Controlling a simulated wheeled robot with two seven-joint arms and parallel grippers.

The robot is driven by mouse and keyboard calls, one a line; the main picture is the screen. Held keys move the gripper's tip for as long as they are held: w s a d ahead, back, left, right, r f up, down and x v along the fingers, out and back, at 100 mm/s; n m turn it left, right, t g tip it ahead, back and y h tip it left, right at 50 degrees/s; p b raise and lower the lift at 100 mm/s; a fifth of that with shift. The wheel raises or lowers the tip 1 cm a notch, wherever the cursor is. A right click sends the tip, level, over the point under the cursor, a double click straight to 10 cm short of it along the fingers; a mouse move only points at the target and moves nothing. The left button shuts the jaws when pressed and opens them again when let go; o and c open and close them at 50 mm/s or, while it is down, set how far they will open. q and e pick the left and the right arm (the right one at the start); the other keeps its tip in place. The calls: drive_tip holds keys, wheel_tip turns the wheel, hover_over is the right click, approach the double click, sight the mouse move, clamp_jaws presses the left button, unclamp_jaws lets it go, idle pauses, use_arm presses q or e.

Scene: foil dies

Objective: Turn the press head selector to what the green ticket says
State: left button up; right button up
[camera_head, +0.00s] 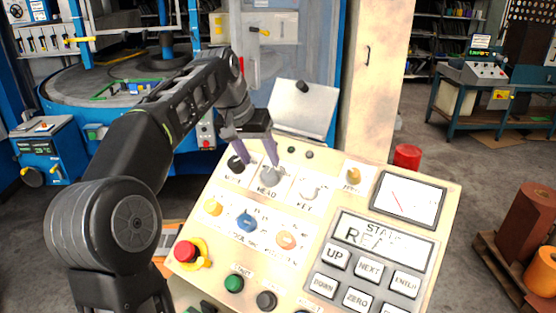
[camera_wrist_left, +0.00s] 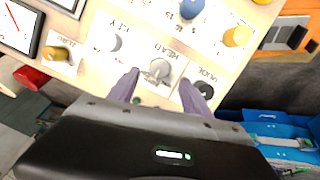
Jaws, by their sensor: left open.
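The press head selector is a grey knob (camera_head: 268,176) on a white plate marked HEAD on the cream control panel (camera_head: 207,240). It also shows in the left wrist view (camera_wrist_left: 159,70), where I cannot read its setting. My left gripper (camera_head: 256,160) is open above the panel. In the left wrist view its two purple fingers (camera_wrist_left: 158,80) stand apart, one on each side of the HEAD knob, with no clear grip on it. I cannot make out a green ticket in either view. My right gripper is not in view.
A black knob (camera_head: 237,164) and the KEY switch (camera_head: 310,190) flank the HEAD knob closely. A red emergency button (camera_head: 185,251) sits at the panel's lower left. A tilted pale plate (camera_head: 303,108) stands behind the panel. A keypad (camera_head: 366,268) and meter (camera_head: 407,199) lie to the right.

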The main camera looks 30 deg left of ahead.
sight(268, 174)
use_arm(q)
drive_tip(key=shift+p+x, duration=0.5)
drive_tip(key=shift+x, duration=3.35)
drive_tip(key=shift+c, duration=0.6)
clamp_jaws()
